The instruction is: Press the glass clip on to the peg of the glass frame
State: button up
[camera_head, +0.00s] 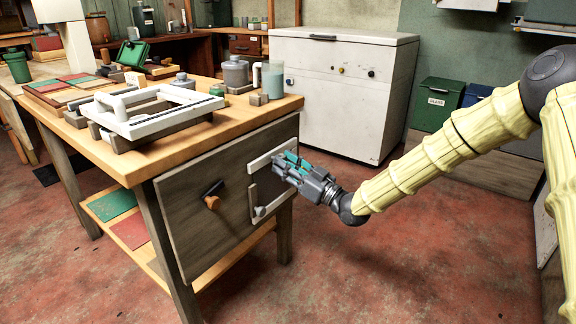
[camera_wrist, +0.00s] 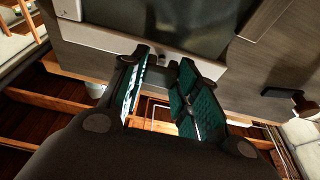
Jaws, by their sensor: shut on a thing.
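The glass frame (camera_head: 254,195) is a white frame around a dark pane on the front panel of the workbench. A grey rounded piece (camera_head: 260,211) sits at its lower left; I cannot tell if it is a clip or a peg. My gripper (camera_head: 289,162), with teal pads, is at the frame's upper right. In the wrist view my fingers (camera_wrist: 164,62) stand at the frame's white bar (camera_wrist: 108,38), with a small gap between them. They appear shut on the glass clip, a small grey piece at the fingertips, mostly hidden. The peg near the fingers cannot be made out.
A wooden knob (camera_head: 211,202) with a dark bar (camera_head: 213,187) projects from the panel left of the frame. The bench top (camera_head: 262,113) carries a white frame (camera_head: 145,117), jars and tools. A white chest (camera_head: 340,95) stands behind. The red floor (camera_head: 400,265) before the bench is clear.

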jog(key=shift+w+a, duration=0.5)
jog(key=shift+a, duration=0.15)
dwell(0.5)
jog(key=o, duration=1.2)
